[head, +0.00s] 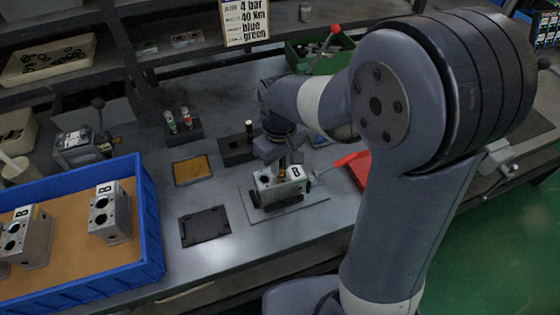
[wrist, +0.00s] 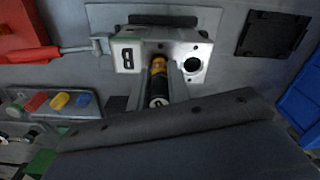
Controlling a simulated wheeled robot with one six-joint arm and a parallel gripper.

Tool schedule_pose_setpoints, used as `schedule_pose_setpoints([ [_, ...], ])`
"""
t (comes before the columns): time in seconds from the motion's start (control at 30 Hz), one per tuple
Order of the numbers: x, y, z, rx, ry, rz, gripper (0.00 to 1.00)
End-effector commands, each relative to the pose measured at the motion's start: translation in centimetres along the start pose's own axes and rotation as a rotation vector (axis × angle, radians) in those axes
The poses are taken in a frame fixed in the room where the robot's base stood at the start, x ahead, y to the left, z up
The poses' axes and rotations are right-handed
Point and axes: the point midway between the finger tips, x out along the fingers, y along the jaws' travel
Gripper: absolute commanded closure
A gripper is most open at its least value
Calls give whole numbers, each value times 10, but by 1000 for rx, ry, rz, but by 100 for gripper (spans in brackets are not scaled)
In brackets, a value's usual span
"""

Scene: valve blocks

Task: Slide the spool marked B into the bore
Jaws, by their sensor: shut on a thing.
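The valve block marked B (head: 283,190) stands on a flat plate (head: 318,212) on the bench. In the wrist view the block (wrist: 128,58) shows its letter B and an open dark bore (wrist: 193,65). My gripper (wrist: 160,82) is shut on a spool (wrist: 158,68) with an orange-yellow band and a dark, marked end. The spool's far end meets the block's face beside the open bore. How deep it sits, and its letter, I cannot make out. In the head view my gripper (head: 284,160) is close behind the block; the spool is mostly hidden there.
A blue tray (head: 150,225) at left holds more blocks marked B. A rack with red and green capped vials (head: 182,128), an orange-brown pad (head: 192,170) and a dark square mat (head: 205,226) lie nearby.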

Motion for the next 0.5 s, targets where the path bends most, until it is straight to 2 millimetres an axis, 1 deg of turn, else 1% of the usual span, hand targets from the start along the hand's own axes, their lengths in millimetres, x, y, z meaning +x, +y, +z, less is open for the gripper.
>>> schedule_pose_setpoints([
  [0.5, 14, 0, 0, 0, 0, 0, 100],
])
